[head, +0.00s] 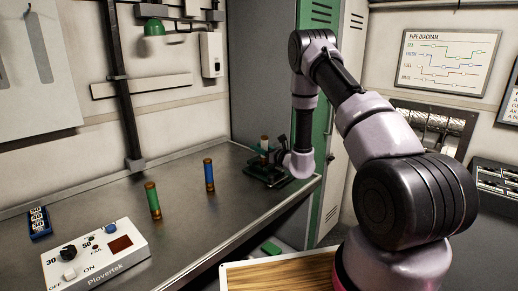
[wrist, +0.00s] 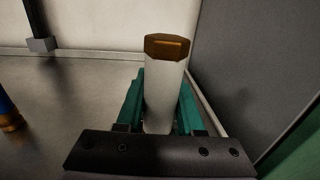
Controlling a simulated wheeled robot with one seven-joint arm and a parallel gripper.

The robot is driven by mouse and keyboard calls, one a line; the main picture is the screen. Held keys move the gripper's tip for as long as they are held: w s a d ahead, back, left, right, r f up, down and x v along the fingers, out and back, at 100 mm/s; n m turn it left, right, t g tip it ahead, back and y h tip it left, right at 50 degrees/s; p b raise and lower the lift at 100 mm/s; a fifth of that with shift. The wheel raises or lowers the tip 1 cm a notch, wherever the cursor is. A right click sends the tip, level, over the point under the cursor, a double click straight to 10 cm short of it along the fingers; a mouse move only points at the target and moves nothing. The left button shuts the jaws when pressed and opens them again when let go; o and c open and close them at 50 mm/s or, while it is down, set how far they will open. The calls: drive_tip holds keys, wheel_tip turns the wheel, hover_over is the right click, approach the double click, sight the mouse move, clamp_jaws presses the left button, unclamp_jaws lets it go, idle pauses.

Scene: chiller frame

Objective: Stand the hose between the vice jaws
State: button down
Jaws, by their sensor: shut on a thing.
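The hose is a white cylinder with a brown cap; it stands upright in the wrist view (wrist: 164,90) and shows small in the head view (head: 264,144). My gripper (head: 274,151) is at the vice, shut on the hose from the right. The hose's lower end is hidden, so I cannot tell how deep it sits or whether both jaws touch it.
A green tube (head: 153,201) and a blue tube (head: 209,175) stand on the bench (head: 110,205) left of the vice. A white control box (head: 95,254) and a small blue block (head: 39,222) are at the left. A grey cabinet wall (wrist: 255,70) rises close beside the vice.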

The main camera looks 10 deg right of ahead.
drive_tip(key=shift+f, duration=0.15)
drive_tip(key=c, duration=0.5)
unclamp_jaws()
drive_tip(key=shift+c, duration=0.2)
